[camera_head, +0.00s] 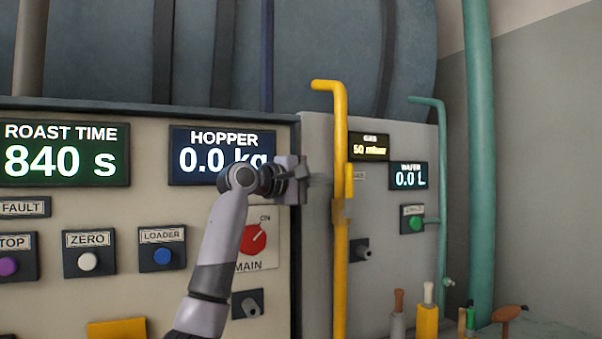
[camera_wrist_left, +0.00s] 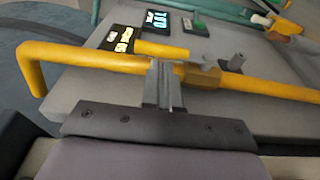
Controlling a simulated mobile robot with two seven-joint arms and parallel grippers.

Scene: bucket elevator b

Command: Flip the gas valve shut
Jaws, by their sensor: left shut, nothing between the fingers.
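The yellow gas pipe (camera_head: 340,275) runs upright down the grey panel and bends left at its top. Its valve body (camera_head: 342,210) is a short fitting on the pipe, and a yellow lever (camera_head: 349,180) stands up from it along the pipe. The fingertips (camera_wrist_left: 163,78) overlap the pipe in the wrist view; contact is unclear. My right gripper is out of view.
A gas display (camera_head: 369,147) reads 50 mbar, beside a water display (camera_head: 408,176). A red MAIN switch (camera_head: 253,240) and several buttons sit left on the cream panel. A green pipe (camera_head: 442,190) and several handled tools (camera_head: 427,310) are to the right.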

